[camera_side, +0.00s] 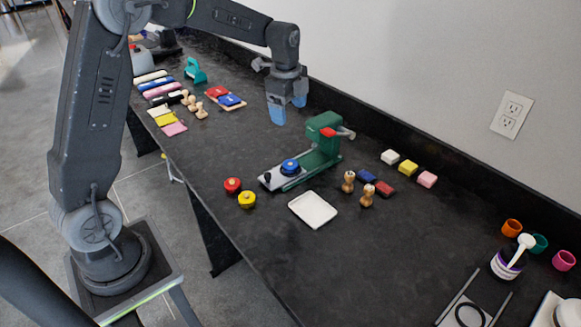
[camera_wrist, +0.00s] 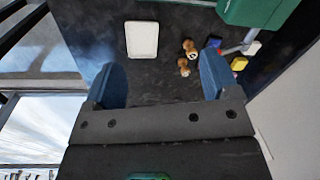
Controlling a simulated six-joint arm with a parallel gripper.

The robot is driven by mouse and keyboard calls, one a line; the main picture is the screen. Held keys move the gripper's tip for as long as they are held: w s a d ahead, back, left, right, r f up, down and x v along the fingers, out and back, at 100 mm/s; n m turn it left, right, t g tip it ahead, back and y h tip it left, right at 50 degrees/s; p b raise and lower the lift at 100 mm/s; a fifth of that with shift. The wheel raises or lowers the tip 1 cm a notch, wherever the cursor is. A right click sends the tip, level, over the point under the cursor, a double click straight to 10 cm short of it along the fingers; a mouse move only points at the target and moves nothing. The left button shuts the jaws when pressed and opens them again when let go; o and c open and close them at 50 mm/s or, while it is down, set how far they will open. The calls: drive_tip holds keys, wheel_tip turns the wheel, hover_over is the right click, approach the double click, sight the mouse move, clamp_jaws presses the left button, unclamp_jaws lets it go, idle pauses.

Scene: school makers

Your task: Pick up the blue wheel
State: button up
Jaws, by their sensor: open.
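The blue wheel (camera_side: 290,167), with a light knob on top, sits on the grey plate of the green press (camera_side: 318,152) in the side view. I cannot make it out in the wrist view, where part of the green press (camera_wrist: 258,12) shows at the top right. My gripper (camera_side: 287,110) is open and empty, with its blue fingers pointing down. It hangs above the table, behind and apart from the wheel. Both fingers also show in the wrist view (camera_wrist: 162,82), apart with nothing between them.
A red wheel (camera_side: 232,185) and a yellow wheel (camera_side: 247,200) lie left of the press. A white tray (camera_side: 313,209), wooden stamps (camera_side: 348,182) and coloured blocks (camera_side: 408,167) are nearby. The wall (camera_side: 440,70) rises behind the table. Dark table (camera_side: 360,270) is bare in front.

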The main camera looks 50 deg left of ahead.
drive_tip(key=w+a+f+m+g, duration=0.1)
drive_tip(key=w+a+f+m, duration=0.25)
drive_tip(key=f, duration=0.35)
hover_over(290, 163)
drive_tip(key=f, duration=0.8)
drive_tip(key=shift+w, duration=0.2)
drive_tip(key=shift+s+f, duration=0.2)
drive_tip(key=shift+f, duration=2.7)
drive_tip(key=c, duration=1)
drive_tip(key=shift+r, duration=0.15)
